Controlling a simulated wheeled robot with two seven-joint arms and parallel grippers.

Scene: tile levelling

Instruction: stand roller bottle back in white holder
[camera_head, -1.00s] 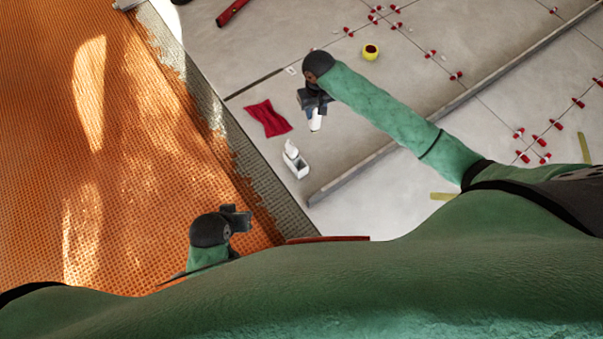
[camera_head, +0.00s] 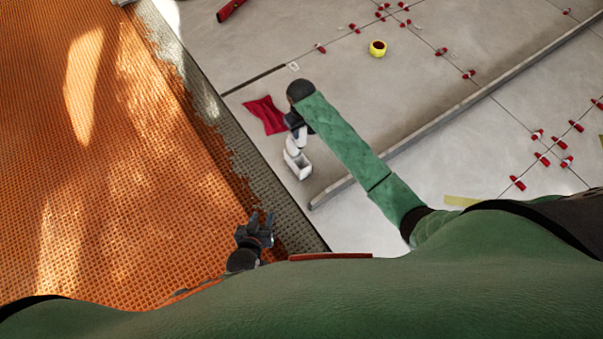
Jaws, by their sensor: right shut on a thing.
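My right gripper (camera_head: 297,124) is shut on the white roller bottle (camera_head: 300,136). Only the lower part of the bottle shows below the fingers. The white holder (camera_head: 298,165) stands on the grey floor just below it in the picture, and its open top shows. A small white upright part (camera_head: 291,145) shows at the holder's upper end, close to the bottle. I cannot tell whether the bottle touches the holder. My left gripper (camera_head: 262,219) is open and empty, over the edge of the orange mesh, apart from the holder.
A red cloth (camera_head: 265,114) lies left of my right gripper. A long grey bar (camera_head: 455,112) runs across the floor right of the holder. A yellow tape roll (camera_head: 377,48) and several red levelling clips (camera_head: 440,51) lie farther off. Orange mesh (camera_head: 120,170) covers the left.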

